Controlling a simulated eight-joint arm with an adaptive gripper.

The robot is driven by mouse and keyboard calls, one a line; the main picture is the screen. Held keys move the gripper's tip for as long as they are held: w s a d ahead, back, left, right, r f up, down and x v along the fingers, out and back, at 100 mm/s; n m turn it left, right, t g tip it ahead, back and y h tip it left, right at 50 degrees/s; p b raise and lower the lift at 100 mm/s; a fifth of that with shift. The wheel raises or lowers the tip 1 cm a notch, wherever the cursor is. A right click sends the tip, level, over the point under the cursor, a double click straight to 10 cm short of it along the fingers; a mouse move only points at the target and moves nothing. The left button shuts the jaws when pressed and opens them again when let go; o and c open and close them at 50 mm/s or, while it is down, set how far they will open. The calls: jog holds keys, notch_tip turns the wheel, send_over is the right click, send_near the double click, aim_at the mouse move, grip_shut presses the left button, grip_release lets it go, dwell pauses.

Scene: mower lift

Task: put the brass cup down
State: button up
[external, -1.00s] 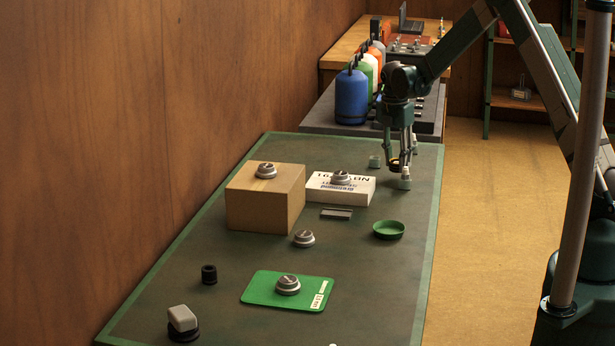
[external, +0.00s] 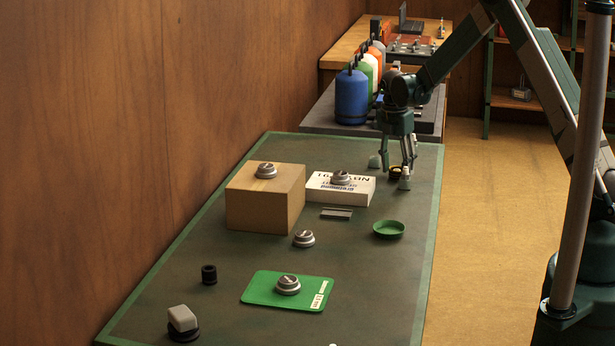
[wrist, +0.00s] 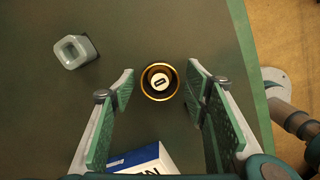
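The brass cup (external: 395,173) stands on the green bench top between my fingers, near the far right edge. In the wrist view the cup (wrist: 160,96) shows from above as a dark round with a brass rim and a pale marked disc inside. My gripper (external: 396,166) is low over the bench and open around the cup. The wrist view shows the fingers of my gripper (wrist: 160,79) on either side of it, with a small gap at each side.
A hollow grey-green piece (wrist: 75,50) stands left of the cup in the wrist view. A white lettered box (external: 325,188) with a knob on it is close in front. A green dish (external: 389,230) and a cardboard box (external: 260,210) stand nearer. Bench around the dish is clear.

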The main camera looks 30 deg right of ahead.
aim_at(394, 178)
jog(key=shift+r, duration=0.1)
notch_tip(394, 178, up, 12)
jog(key=a+p, duration=0.1)
jog(key=shift+s+a, duration=0.2)
dwell(0.6)
jog(key=shift+s+r, duration=0.1)
jog(key=shift+r, duration=0.05)
dwell(0.4)
